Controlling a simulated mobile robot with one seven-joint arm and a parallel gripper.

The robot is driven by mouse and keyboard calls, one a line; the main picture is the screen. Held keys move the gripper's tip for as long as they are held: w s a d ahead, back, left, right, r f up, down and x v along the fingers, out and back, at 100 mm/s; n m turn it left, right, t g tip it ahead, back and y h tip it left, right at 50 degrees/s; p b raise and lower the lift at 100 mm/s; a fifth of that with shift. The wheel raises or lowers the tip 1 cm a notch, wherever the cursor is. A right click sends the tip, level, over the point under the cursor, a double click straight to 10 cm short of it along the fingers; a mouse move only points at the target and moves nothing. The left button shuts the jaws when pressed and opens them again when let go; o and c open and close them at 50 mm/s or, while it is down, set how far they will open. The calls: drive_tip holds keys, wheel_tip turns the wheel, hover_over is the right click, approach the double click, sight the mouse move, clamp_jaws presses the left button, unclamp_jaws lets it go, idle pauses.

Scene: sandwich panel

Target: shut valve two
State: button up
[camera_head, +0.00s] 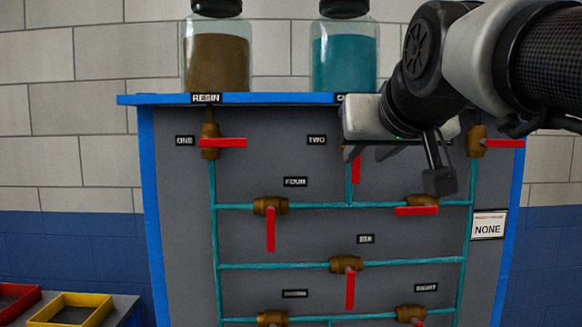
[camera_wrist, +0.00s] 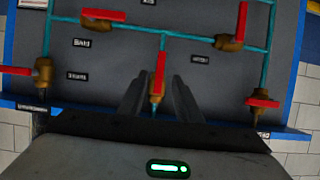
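Valve two is mostly hidden behind my gripper in the head view, where part of its red handle (camera_head: 356,168) shows below my gripper. In the wrist view, which is turned upside down, valve two's red handle (camera_wrist: 159,72) runs in line with its teal pipe. My gripper (camera_wrist: 160,84) is open, with one dark finger on each side of valve two in the wrist view. Whether a finger touches the handle I cannot tell. The TWO label (camera_head: 317,140) is left of my gripper.
Valve one (camera_head: 209,140) and valve three (camera_head: 477,141) flank valve two, their red handles sideways. Valve four (camera_head: 268,206) and valve five (camera_head: 422,200) sit lower. Brown (camera_head: 217,62) and teal (camera_head: 344,62) jars stand on top. A sign (camera_head: 488,225) reads NONE.

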sight(356, 163)
drive_tip(key=x, duration=0.7)
drive_tip(key=shift+w+f, duration=0.15)
drive_tip(key=shift+w, duration=0.15)
clamp_jaws()
